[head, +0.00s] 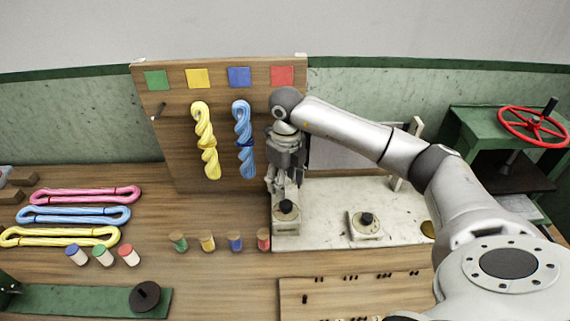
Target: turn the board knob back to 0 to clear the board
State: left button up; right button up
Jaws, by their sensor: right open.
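A dark knob (286,207) on a small pale box stands at the front of the board's right side. A second dark knob (367,219) on a similar box stands to its right. I cannot tell from labels which is the board knob. The wooden board (172,140) stands upright with yellow, blue and other coloured squares and two twisted skeins, yellow (205,140) and blue (243,140). My right gripper (283,188) is open, pointing down just above the left knob; contact cannot be told. It hides part of the board. My left gripper is out of view.
Several coloured spools (207,241) stand in a row left of the knobs. Pink, blue and yellow skeins (60,236) lie at left. A pegged wooden panel (350,290) lies in front. A green press with a red wheel (535,127) is at right.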

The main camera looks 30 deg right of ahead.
aim_at(286, 203)
jog(key=shift+w+d+f, duration=0.15)
jog(key=shift+w+d, duration=0.05)
jog(key=shift+w, duration=0.1)
jog(key=shift+s+a+f+b, duration=0.1)
jog(key=shift+s+f+b, duration=0.1)
jog(key=shift+f+b, duration=0.6)
notch_tip(286, 203, down, 4)
jog(key=shift+w+r+b, duration=0.1)
jog(key=shift+b, duration=0.85)
jog(key=m, duration=0.3)
jog(key=shift+m+p, duration=0.3)
jog(key=shift+p, duration=0.1)
jog(key=shift+m, duration=1.1)
jog(key=m+p, duration=0.1)
jog(key=m, duration=0.2)
jog(key=shift+m, duration=0.3)
jog(key=m+p, duration=0.1)
jog(key=m, duration=0.1)
jog(key=shift+m, duration=0.4)
jog(key=m+p, duration=0.1)
jog(key=m, duration=0.2)
jog(key=m+p, duration=0.1)
jog(key=m, duration=0.1)
jog(key=shift+m, duration=0.3)
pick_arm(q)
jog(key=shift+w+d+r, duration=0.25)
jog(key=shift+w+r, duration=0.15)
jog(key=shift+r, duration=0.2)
pick_arm(e)
jog(key=shift+f, duration=0.2)
